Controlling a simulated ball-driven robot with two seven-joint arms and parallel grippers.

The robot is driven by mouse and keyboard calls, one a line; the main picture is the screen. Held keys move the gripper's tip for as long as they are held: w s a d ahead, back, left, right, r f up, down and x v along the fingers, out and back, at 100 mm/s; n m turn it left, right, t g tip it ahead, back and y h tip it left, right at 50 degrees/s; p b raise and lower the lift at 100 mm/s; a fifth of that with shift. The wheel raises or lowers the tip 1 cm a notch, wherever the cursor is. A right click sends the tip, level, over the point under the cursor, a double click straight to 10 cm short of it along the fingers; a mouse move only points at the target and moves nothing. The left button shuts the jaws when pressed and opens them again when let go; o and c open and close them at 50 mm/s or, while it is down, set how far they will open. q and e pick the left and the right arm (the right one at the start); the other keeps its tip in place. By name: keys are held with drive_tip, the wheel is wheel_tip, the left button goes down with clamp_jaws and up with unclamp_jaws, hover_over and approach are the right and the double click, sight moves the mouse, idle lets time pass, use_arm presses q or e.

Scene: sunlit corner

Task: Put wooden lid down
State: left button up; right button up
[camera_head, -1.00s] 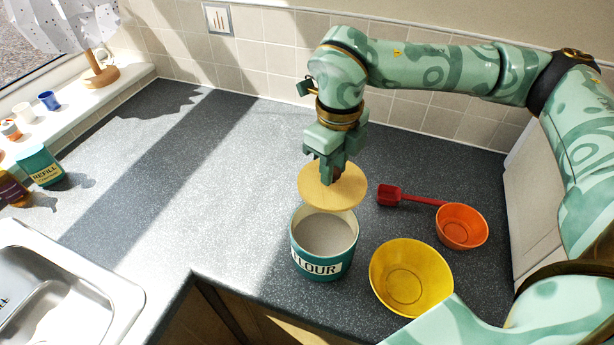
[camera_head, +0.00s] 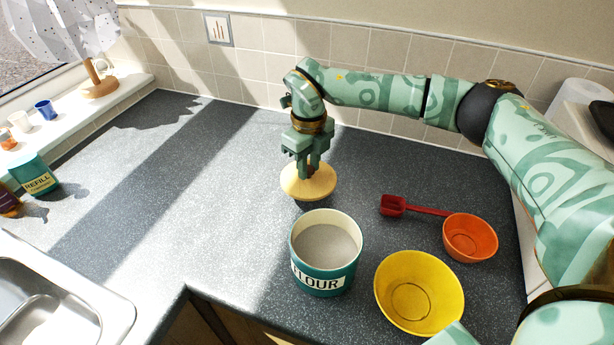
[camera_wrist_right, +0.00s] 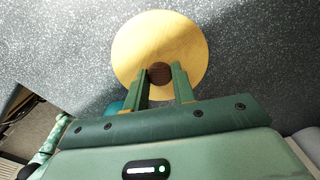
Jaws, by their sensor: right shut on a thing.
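The round pale wooden lid (camera_head: 309,190) is held flat behind the flour tin, with its dark knob (camera_wrist_right: 160,72) between the fingers in the right wrist view. My right gripper (camera_head: 308,168) is shut on that knob from above. The lid (camera_wrist_right: 188,42) also shows in the wrist view over the grey worktop; whether it touches the worktop is hard to tell. The teal flour tin (camera_head: 325,280) stands open, with pale flour inside. My left gripper is not in view.
A yellow bowl (camera_head: 447,290), an orange bowl (camera_head: 470,238) and a red scoop (camera_head: 395,206) lie to the right. A sink (camera_head: 75,300) and a refill tub (camera_head: 35,178) are on the left. The worktop left of the lid (camera_head: 210,190) is clear.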

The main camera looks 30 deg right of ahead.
drive_tip(key=shift+w+f, duration=0.2)
drive_tip(key=shift+f, duration=0.05)
drive_tip(key=shift+w+f+b, duration=0.1)
drive_tip(key=shift+f+b, duration=0.4)
drive_tip(key=shift+f, duration=1.1)
drive_tip(key=shift+f, duration=0.1)
drive_tip(key=o, duration=1)
wheel_tip(320, 180, up, 12)
drive_tip(key=shift+r+p, duration=0.15)
drive_tip(key=shift+p, duration=1.1)
